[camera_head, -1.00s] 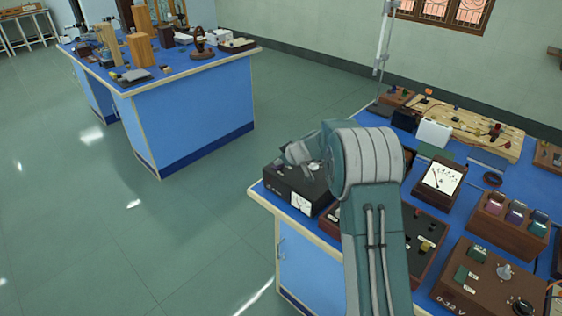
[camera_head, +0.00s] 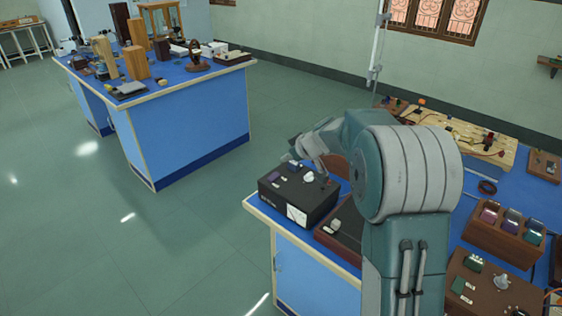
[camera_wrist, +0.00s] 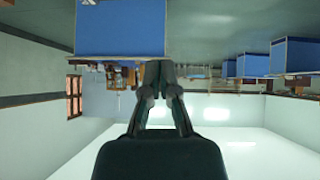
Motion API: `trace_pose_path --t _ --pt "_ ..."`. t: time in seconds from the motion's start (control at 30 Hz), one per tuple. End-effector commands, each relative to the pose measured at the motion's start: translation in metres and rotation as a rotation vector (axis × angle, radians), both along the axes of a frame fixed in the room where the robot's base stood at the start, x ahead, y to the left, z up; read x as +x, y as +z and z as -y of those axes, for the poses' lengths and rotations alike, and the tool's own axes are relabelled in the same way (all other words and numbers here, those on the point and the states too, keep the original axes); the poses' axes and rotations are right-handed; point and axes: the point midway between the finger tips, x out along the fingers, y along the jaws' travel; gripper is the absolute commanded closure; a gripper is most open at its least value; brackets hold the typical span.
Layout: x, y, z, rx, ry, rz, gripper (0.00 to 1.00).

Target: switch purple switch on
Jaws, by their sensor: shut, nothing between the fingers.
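A wooden block (camera_head: 500,235) on the right bench holds a row of three coloured switches, with the purple switch (camera_head: 490,214) at its left end. The switch is small here, and I cannot tell whether it is on or off. My arm reaches over the bench in the head view, and its end is above a black box, well to the left of the purple switch. In the wrist view, my gripper (camera_wrist: 158,68) has its fingertips together with nothing between them. The wrist view looks across the room upside down, and I cannot make out the purple switch there.
The black box (camera_head: 298,197) with a meter face stands at the bench's left corner. A wooden board (camera_head: 460,135) with parts lies at the back. A brown control box (camera_head: 490,285) sits in front. My arm hides the bench's middle. A second blue bench (camera_head: 190,125) stands across open floor.

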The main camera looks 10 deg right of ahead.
Motion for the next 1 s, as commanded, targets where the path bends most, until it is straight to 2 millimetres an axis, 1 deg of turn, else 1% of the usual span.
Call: trace_pose_path --t 0.1,0.37,0.53,0.73,0.87,1.0 --pt "-0.003 0.004 0.002 -0.001 -0.001 0.0 1.0" --pt "-0.003 0.004 0.002 -0.001 0.0 0.001 1.0" --pt "0.002 0.007 0.015 -0.061 -0.002 0.045 1.0" --pt "0.002 0.007 0.014 -0.06 -0.001 0.045 1.0" --pt "0.006 0.002 0.011 -0.059 0.0 0.043 1.0" --pt "0.019 -0.014 0.004 -0.06 0.001 0.041 1.0"
